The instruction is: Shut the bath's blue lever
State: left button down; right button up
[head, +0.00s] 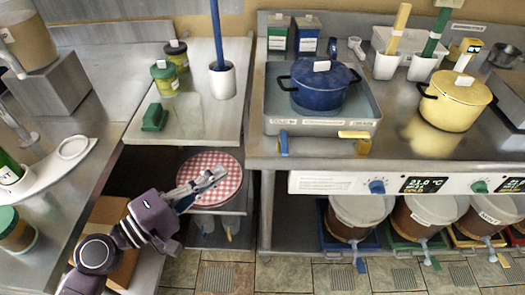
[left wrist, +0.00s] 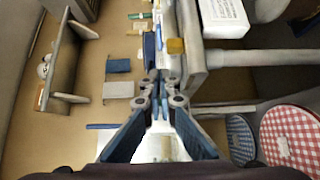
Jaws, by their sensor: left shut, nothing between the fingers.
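The bath (head: 272,125) is a shallow grey metal tray on the right-hand counter, with a blue lidded pot (head: 318,88) standing in it. The blue lever (head: 283,143) is at the left of the bath's front and points down.
A red-checked round lid (head: 212,165) is on the shelf beside my left gripper; it also shows in the left wrist view (left wrist: 292,140). A control panel (head: 335,183) runs along the counter front, above several buckets (head: 358,213). A gap separates the two counters.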

pick_arm(q)
jog(key=p, duration=0.6)
send_near(284, 143)
jog(key=shift+w+a+x, duration=0.25)
jog(key=shift+w+x, duration=0.05)
jog(key=shift+x, duration=2.4)
jog(key=shift+f, duration=0.3)
jog(key=shift+d, duration=0.1)
